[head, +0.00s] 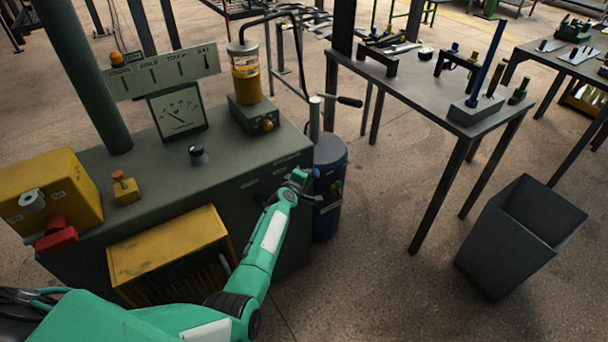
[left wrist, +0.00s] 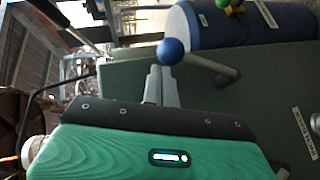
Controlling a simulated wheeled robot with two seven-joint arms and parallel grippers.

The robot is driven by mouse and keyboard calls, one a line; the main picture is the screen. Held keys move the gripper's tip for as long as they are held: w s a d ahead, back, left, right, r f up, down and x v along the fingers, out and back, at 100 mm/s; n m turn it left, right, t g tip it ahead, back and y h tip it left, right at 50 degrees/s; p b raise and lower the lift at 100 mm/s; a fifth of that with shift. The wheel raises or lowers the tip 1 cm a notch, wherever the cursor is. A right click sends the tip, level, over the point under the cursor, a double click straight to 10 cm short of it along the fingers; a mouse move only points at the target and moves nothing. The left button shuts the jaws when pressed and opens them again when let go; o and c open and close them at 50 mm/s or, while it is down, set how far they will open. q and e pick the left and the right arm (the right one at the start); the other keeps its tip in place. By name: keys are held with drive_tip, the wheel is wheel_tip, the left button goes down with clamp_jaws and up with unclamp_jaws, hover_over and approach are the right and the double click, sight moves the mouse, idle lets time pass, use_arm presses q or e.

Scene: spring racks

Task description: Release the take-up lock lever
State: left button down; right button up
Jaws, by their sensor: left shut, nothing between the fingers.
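A short grey lever (left wrist: 213,66) with a blue ball knob (left wrist: 171,51) sticks out from the grey cabinet's front in the left wrist view. In the head view, the blue knob (head: 317,173) shows small beside my gripper. My left gripper (left wrist: 161,70) is shut and empty, its fingertips close to the knob. I cannot tell whether they touch it. In the head view my left gripper (head: 304,187) is at the cabinet's right end, and my arm hides part of the front there. My right gripper is not in view.
A blue drum (head: 331,160) stands beside the cabinet's right end. The grey cabinet (head: 150,172) carries a gauge (head: 180,112), an oil reservoir (head: 246,75) and a yellow box (head: 58,190) with a red part. A table (head: 425,92) and a grey bin (head: 515,245) stand to the right.

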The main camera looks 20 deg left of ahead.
use_arm(q)
drive_tip(key=shift+w+d+r+b, duration=0.1)
drive_tip(key=shift+w+d+b, duration=0.4)
drive_tip(key=shift+w+d, duration=0.3)
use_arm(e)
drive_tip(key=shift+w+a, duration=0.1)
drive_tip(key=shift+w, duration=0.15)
use_arm(q)
drive_tip(key=shift+w, duration=0.1)
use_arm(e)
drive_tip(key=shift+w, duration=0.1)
